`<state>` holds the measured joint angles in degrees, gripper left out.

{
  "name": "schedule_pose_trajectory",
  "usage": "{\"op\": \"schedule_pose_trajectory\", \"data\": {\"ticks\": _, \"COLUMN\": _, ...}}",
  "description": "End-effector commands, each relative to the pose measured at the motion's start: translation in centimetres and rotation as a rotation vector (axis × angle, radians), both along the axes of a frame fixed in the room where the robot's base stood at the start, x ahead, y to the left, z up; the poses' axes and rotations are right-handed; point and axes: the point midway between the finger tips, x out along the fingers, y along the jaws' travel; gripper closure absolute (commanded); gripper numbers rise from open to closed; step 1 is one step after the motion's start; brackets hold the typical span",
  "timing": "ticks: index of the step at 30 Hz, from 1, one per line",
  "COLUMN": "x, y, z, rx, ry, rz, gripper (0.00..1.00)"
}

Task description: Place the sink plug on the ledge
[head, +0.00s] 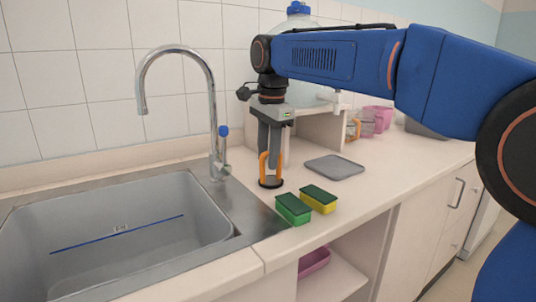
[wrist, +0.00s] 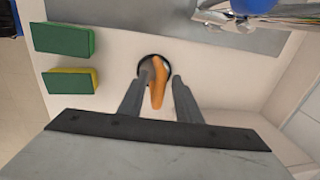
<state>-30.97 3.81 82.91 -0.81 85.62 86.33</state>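The sink plug has an orange loop handle (head: 264,165) on a dark round base (head: 271,183). It stands on the counter just right of the sink. My gripper (head: 270,150) points down over it, with the handle between the fingers. In the wrist view the orange handle (wrist: 157,90) shows between my fingertips (wrist: 160,80). The fingers stand apart, with a clear gap on the right of the handle; whether the left finger touches it I cannot tell. A pale ledge (head: 100,153) runs along the tiled wall behind the sink.
Green sponge (head: 293,209) and green-yellow sponge (head: 318,199) lie in front of the plug. A grey mat (head: 334,166) lies to the right. The tap (head: 214,120) rises between the plug and the grey sink (head: 130,235). A pale shelf unit (head: 318,130) stands behind my gripper.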

Motion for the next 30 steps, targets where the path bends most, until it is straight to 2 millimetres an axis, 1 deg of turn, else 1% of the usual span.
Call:
{"op": "schedule_pose_trajectory", "data": {"ticks": 7, "x": 0.0, "y": 0.0, "z": 0.1, "rx": 0.0, "ry": 0.0, "rz": 0.0, "gripper": 0.69}}
{"op": "schedule_pose_trajectory", "data": {"ticks": 11, "x": 0.0, "y": 0.0, "z": 0.9, "rx": 0.001, "ry": -0.001, "rz": 0.0, "gripper": 0.69}}
{"op": "schedule_pose_trajectory", "data": {"ticks": 14, "x": -0.2, "y": -0.1, "z": 2.2, "rx": 0.002, "ry": -0.002, "rz": 0.0, "gripper": 0.69}}
{"op": "schedule_pose_trajectory", "data": {"ticks": 24, "x": -1.0, "y": -0.4, "z": 8.6, "rx": 0.001, "ry": -0.002, "rz": 0.0, "gripper": 0.69}}
{"op": "schedule_pose_trajectory", "data": {"ticks": 30, "x": -1.3, "y": -0.6, "z": 11.1, "rx": 0.001, "ry": -0.001, "rz": 0.0, "gripper": 0.69}}
